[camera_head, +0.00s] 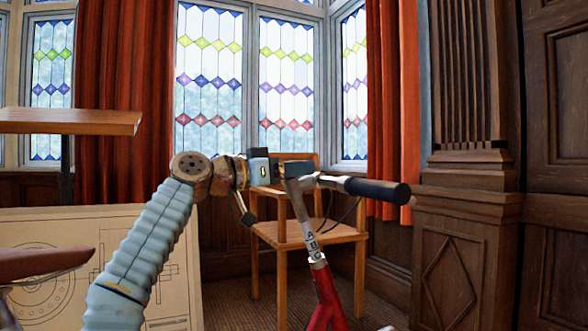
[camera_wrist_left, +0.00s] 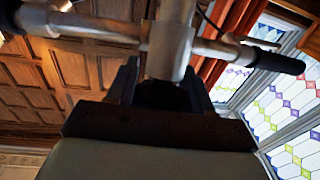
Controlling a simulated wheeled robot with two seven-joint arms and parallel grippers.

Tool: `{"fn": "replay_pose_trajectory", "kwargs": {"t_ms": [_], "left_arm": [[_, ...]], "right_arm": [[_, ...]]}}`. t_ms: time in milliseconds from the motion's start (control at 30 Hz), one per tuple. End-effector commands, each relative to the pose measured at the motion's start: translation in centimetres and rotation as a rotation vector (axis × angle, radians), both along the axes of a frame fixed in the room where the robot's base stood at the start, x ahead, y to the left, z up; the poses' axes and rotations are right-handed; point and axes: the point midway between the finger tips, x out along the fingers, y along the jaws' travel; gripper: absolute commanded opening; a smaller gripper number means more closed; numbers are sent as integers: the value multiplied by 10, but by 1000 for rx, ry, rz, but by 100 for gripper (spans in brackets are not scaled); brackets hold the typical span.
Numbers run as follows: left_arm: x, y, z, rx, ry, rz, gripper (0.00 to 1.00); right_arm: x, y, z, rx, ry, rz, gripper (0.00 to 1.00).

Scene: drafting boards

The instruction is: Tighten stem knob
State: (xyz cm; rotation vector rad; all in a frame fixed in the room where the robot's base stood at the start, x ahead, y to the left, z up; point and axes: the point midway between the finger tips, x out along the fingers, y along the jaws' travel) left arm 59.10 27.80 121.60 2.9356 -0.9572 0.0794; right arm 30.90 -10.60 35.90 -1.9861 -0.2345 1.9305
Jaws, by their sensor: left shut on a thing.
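A red bicycle frame (camera_head: 325,300) stands upright at the bottom centre of the head view, with a silver stem (camera_head: 303,215) marked with letters. A handlebar with a black grip (camera_head: 370,189) reaches to the right. In the left wrist view the stem clamp (camera_wrist_left: 168,45) and bar cross above my left gripper (camera_wrist_left: 160,88). A dark knob (camera_wrist_left: 160,96) sits between its two fingers, which are shut on it. In the head view the knob is hidden by the gripper. My right gripper is out of view.
A wooden chair (camera_head: 308,234) stands behind the stem. A drafting sheet (camera_head: 172,285) leans at lower left, with a wooden board (camera_head: 70,121) above it. A brown object (camera_head: 45,264) cuts in at the left edge. Dark panelling (camera_head: 468,255) stands at right.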

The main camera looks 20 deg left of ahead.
Motion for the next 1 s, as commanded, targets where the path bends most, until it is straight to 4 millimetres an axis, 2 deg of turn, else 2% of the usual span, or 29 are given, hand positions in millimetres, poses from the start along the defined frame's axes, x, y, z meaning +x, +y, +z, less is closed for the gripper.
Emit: {"fn": "replay_pose_trajectory", "kwargs": {"t_ms": [100, 133, 267, 533, 667, 1000], "left_arm": [[0, 0, 0, -1, -1, 1, 21], [0, 0, 0, -1, -1, 1, 52], [0, 0, 0, -1, 0, 1, 72], [-1, 0, 0, -1, 1, 1, 72], [-8, 7, -3, 0, 0, 5, 72], [-71, 53, -10, 0, -1, 7, 72]], "right_arm": [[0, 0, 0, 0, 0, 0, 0], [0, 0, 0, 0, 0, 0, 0], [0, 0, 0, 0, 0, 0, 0], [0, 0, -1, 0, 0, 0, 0], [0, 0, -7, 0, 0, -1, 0], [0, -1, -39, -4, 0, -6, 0]]}}
